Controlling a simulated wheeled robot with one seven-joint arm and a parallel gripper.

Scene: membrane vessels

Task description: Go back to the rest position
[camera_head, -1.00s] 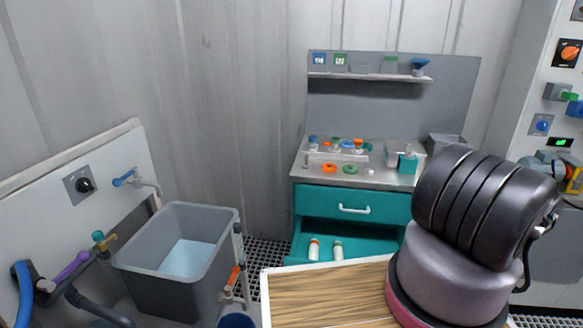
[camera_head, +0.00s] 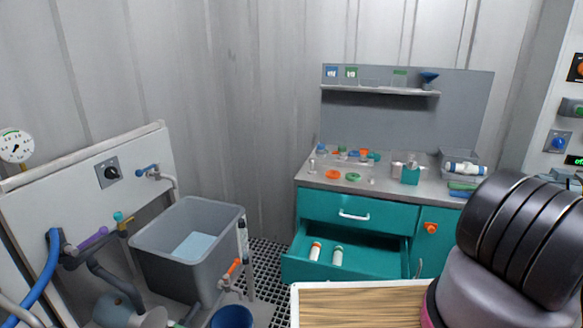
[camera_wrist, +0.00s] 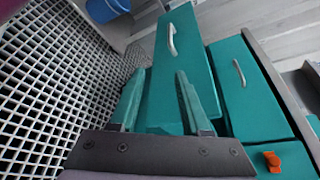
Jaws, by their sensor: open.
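My gripper (camera_wrist: 158,100) shows in the wrist view with its two teal fingers apart and nothing between them. A second drawer front (camera_wrist: 182,65) with a handle stands further out. In the head view the gripper itself is not visible; only my dark arm links show at the lower right.
The teal drawer (camera_head: 345,262) is open with two white bottles inside. A grey sink tub (camera_head: 190,245) and piping stand at left. A wood-topped surface (camera_head: 360,305) lies in front. The bench top (camera_head: 400,180) holds small caps and a clear bin (camera_head: 460,160).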

